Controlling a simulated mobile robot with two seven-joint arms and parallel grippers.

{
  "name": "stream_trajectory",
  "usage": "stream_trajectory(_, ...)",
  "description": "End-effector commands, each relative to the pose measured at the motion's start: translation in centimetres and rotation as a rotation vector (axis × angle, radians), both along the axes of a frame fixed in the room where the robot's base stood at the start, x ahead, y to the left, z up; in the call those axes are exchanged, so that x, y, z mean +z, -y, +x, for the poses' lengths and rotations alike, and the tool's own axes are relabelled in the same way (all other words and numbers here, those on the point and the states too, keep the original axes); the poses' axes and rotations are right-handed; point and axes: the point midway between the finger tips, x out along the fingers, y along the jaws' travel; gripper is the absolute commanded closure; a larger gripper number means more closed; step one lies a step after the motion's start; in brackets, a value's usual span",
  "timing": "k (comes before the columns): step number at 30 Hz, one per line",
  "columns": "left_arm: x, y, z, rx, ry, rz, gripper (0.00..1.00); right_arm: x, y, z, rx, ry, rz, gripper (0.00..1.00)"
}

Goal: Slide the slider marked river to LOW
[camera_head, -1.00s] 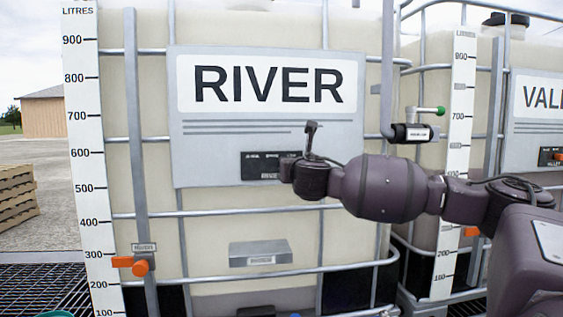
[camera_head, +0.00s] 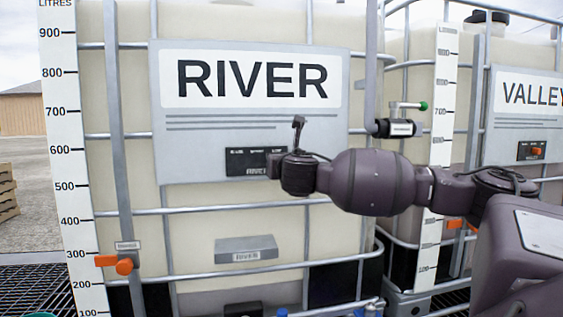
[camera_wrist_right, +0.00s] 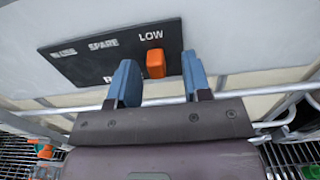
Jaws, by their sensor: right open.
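The river slider plate (camera_head: 242,162) is a black panel on the grey RIVER board, partly hidden by my right arm in the head view. In the right wrist view the plate (camera_wrist_right: 90,62) reads IN USE, SPARE and LOW from left to right; a lower word is mostly hidden. The orange slider knob (camera_wrist_right: 155,63) sits directly below LOW. My right gripper (camera_wrist_right: 158,70) is open, with one blue finger on each side of the knob. Small gaps seem to show beside the knob; contact is unclear. In the head view my right gripper (camera_head: 276,164) covers the plate's right part. My left gripper is out of view.
Metal cage bars (camera_head: 240,207) cross the RIVER tank below the plate. A green-tipped valve handle (camera_head: 408,105) is to the upper right. The VALLEY slider plate (camera_head: 531,151) is at far right. An orange handle (camera_head: 124,266) is at lower left.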

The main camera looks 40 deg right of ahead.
Motion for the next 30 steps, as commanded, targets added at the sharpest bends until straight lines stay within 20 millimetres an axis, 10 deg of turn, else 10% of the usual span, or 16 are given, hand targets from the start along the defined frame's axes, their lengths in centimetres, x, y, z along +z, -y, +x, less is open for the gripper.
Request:
stream_trajectory(15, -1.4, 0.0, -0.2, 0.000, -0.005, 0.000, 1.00, -0.1, -4.2, -7.0, -0.001, -0.001, -0.005, 0.55)
stream_trajectory(30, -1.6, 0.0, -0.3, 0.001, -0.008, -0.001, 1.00, 0.0, -5.1, -8.5, -0.002, -0.001, -0.001, 0.55)
